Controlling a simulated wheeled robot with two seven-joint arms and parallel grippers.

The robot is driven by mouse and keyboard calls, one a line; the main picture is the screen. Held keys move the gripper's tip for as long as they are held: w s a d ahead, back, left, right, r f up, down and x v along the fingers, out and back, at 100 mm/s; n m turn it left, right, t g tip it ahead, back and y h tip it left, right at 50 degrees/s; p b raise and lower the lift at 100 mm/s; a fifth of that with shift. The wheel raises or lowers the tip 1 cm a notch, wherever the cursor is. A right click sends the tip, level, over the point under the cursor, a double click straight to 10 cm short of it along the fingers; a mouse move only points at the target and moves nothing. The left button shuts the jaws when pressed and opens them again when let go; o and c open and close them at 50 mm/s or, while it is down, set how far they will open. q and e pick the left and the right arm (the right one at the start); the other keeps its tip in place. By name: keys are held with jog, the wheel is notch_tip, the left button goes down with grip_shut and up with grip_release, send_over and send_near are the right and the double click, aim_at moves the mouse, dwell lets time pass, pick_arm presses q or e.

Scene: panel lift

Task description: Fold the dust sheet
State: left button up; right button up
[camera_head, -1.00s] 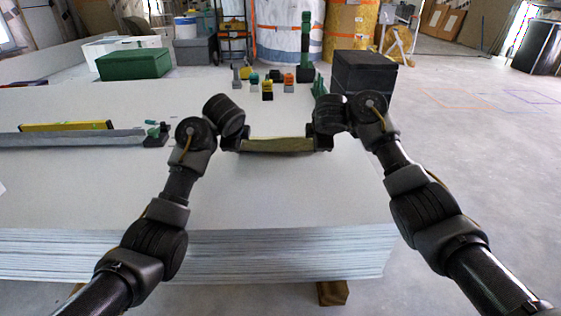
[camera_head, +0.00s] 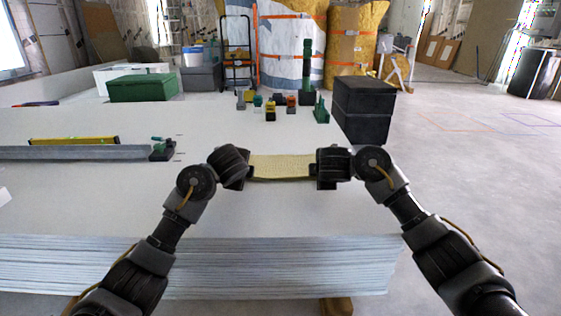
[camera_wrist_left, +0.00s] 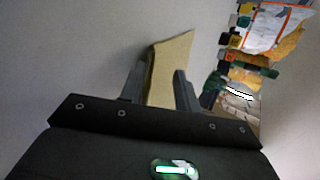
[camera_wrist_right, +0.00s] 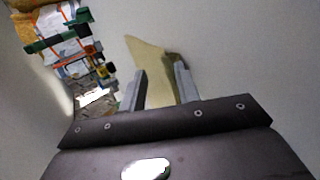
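The dust sheet (camera_head: 282,167) is a pale yellow strip spanning the space between my two grippers, above or on the white panel stack. I cannot tell whether it touches the panel. My left gripper (camera_head: 250,170) is at its left end and my right gripper (camera_head: 318,170) at its right end. In the left wrist view the sheet (camera_wrist_left: 168,68) runs up between the two separated fingers (camera_wrist_left: 158,85). In the right wrist view the sheet (camera_wrist_right: 152,75) also lies between separated fingers (camera_wrist_right: 160,85). Whether the fingers pinch the cloth is not clear.
The panel stack (camera_head: 200,265) has bare room around the sheet. A yellow level (camera_head: 72,141) and grey rail (camera_head: 75,153) lie left. A black box (camera_head: 363,108), several small tools (camera_head: 270,108) and a green box (camera_head: 143,88) stand farther back.

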pick_arm(q)
jog(key=shift+o, duration=0.6)
pick_arm(e)
jog(key=shift+o, duration=0.6)
pick_arm(q)
jog(key=shift+s+r, duration=0.1)
jog(key=shift+r, duration=0.15)
pick_arm(e)
jog(key=shift+a+r, duration=0.1)
jog(key=shift+r, duration=0.15)
pick_arm(q)
jog(key=s+r, duration=0.6)
jog(key=r, duration=0.2)
jog(key=shift+r, duration=0.25)
pick_arm(e)
jog(key=s+r, duration=0.6)
jog(key=r, duration=0.2)
jog(key=shift+r, duration=0.25)
pick_arm(q)
jog(key=shift+w, duration=0.1)
